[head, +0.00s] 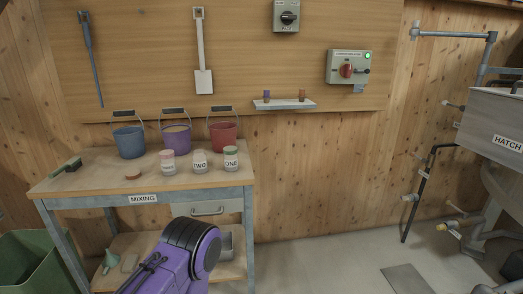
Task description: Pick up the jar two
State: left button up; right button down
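The jar labelled TWO (200,165) stands upright on the mixing table (110,186), with a pale lid. It is the middle one of three small jars. The jar labelled ONE (231,164), with a green lid, stands just to its right. A third jar (168,167) with a pinkish lid stands to its left, its label too small to read surely. A purple arm link of mine shows at the bottom, in front of the table. Neither of my grippers is in view.
Blue (128,143), purple (176,139) and red (223,137) buckets stand behind the jars. A brush (66,167) and a reddish disc (133,175) lie on the table's left part. A green bin (35,262) is at left. The floor right of the table is clear.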

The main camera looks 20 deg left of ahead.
aim_at(199, 159)
jog(key=z, duration=0.15)
jog(key=i, duration=1.25)
jog(key=u, duration=0.95)
jog(key=i, duration=1.25)
jog(key=u, duration=0.85)
